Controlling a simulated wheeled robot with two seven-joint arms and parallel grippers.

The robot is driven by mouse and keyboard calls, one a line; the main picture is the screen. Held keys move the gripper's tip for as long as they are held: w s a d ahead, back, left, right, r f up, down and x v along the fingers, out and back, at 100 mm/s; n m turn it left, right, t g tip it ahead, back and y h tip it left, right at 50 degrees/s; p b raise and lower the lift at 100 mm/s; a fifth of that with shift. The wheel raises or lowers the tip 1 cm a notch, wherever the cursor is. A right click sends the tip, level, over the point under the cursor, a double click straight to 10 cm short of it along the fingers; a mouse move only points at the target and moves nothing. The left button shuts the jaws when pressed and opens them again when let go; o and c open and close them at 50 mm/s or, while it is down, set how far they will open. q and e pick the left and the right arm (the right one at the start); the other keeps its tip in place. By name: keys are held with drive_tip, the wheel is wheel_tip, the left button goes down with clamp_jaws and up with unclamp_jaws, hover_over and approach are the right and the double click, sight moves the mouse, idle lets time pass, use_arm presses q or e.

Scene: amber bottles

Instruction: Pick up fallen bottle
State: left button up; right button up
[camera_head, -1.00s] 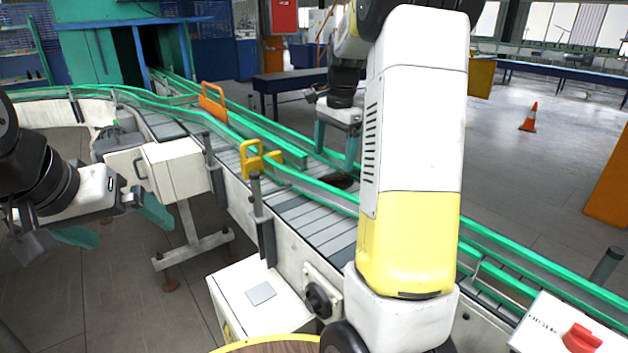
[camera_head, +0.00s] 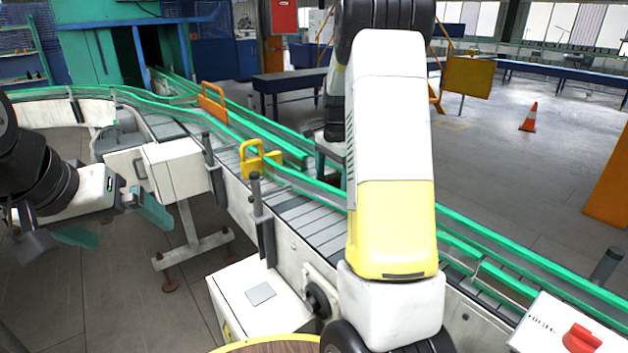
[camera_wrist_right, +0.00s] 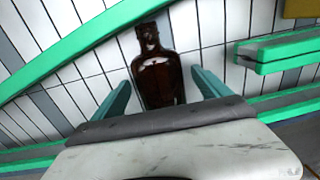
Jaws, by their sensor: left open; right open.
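A dark amber bottle (camera_wrist_right: 158,72) lies on its side on the conveyor slats (camera_wrist_right: 95,62) in the right wrist view, its neck pointing to the top of the picture. My right gripper (camera_wrist_right: 160,92) is open, with one teal finger on each side of the bottle. I see gaps between the fingers and the glass; the bottle's base end is partly cut off by the gripper body. In the head view my right arm hides the bottle and most of the right gripper. My left gripper (camera_head: 115,224) is open and empty at the left, over the floor.
Green guide rails (camera_head: 290,178) run along both sides of the conveyor; one rail end (camera_wrist_right: 275,52) sits right of the bottle. A yellow bracket (camera_head: 258,160) and an orange bracket (camera_head: 212,104) stand on the rails. A white control box (camera_head: 262,300) is below the near side.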

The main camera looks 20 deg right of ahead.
drive_tip(key=c, duration=1.4)
drive_tip(key=shift+c, duration=1)
drive_tip(key=shift+r, duration=0.15)
